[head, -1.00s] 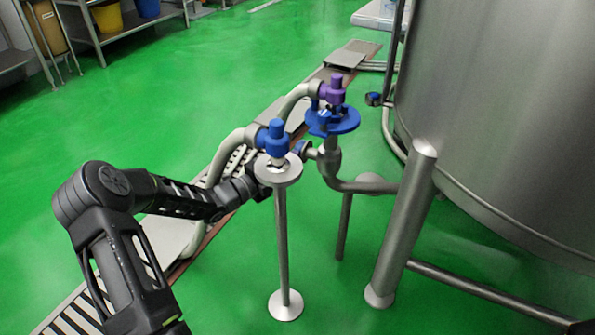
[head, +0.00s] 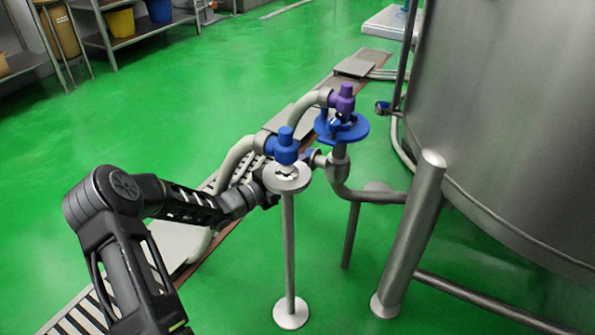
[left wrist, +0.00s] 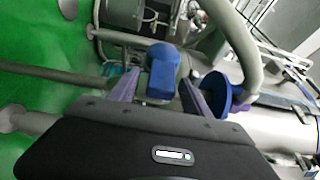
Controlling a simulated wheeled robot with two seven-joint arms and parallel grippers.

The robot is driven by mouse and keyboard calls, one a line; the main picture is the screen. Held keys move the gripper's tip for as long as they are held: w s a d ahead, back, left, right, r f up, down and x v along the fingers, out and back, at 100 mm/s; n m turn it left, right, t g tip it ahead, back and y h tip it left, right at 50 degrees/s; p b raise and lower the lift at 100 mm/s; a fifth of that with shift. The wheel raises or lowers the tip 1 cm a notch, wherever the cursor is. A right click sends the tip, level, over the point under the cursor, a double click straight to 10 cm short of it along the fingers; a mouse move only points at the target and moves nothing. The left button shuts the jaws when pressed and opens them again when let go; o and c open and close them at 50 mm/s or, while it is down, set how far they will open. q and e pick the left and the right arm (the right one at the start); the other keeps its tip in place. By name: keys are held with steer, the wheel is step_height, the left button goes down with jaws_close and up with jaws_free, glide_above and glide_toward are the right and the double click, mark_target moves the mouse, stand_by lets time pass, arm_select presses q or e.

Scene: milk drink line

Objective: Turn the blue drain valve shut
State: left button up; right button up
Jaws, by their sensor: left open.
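A blue block-shaped handle, which looks like the drain valve (left wrist: 163,72), sits on a grey pipe fitting in the left wrist view. My left gripper (left wrist: 159,82) is open, with one purple-grey finger on each side of the handle. I cannot tell whether either finger touches it. A small blue part (head: 306,154) shows on the pipe just right of that plate. My right gripper is not in view.
A blue coupling (head: 286,147) stands above the steel plate (head: 289,180). A purple coupling (head: 342,99) stands over a blue disc (head: 355,131) behind it. Pipes, a steel post (head: 412,235) and a large tank (head: 505,120) crowd the right. Green floor (head: 200,95) is open at left.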

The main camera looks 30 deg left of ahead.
arm_select(q)
steer(key=p+v, duration=0.2)
steer(key=v, duration=0.5)
steer(key=shift+s, duration=0.3)
